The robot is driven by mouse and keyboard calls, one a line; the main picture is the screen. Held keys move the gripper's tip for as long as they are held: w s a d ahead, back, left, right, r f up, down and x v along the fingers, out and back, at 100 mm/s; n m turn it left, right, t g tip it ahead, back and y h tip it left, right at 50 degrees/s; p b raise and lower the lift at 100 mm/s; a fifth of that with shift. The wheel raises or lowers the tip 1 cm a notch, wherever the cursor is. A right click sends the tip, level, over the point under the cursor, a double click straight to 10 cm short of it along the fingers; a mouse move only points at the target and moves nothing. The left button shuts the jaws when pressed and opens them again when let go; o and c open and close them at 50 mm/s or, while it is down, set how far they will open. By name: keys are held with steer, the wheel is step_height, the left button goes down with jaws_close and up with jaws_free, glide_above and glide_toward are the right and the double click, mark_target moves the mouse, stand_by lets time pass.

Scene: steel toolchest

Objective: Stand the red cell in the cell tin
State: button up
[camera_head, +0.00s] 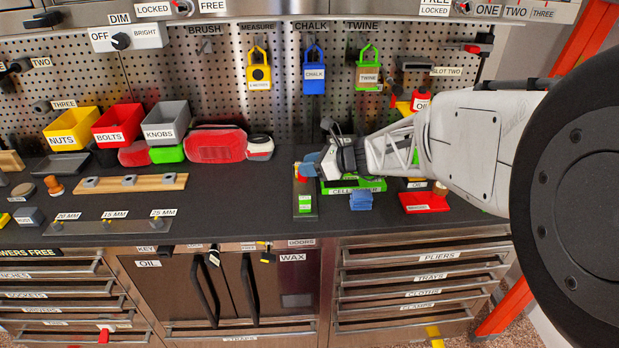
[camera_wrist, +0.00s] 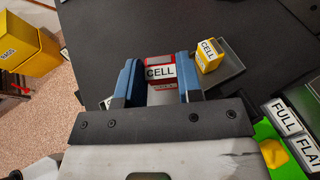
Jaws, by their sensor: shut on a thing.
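The red cell (camera_wrist: 160,69), with a white CELL label, is between the two blue fingers of my gripper (camera_wrist: 158,80) in the wrist view. My gripper is shut on it. In the head view my gripper (camera_head: 311,165) is over the bench, at the left end of the green cell tin (camera_head: 370,184). My wrist partly hides the tin there. A green edge, probably the tin (camera_wrist: 266,131), shows at the lower right of the wrist view, with something yellow inside. I cannot tell how high the cell is held.
A yellow cell (camera_wrist: 208,56) stands on a grey tray (camera_wrist: 229,67) beside my fingers. FULL and FLAT labels (camera_wrist: 292,130) are near the tin. A blue block (camera_head: 361,201) is in front of the tin, a red pad (camera_head: 424,203) to its right.

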mark_target(308, 179)
steer(key=shift+f, duration=2.1)
steer(key=shift+f, duration=0.15)
steer(key=o, duration=0.9)
steer(key=shift+o, duration=0.2)
steer(key=shift+r, duration=0.2)
steer(key=v, duration=1.2)
steer(key=shift+f, duration=0.1)
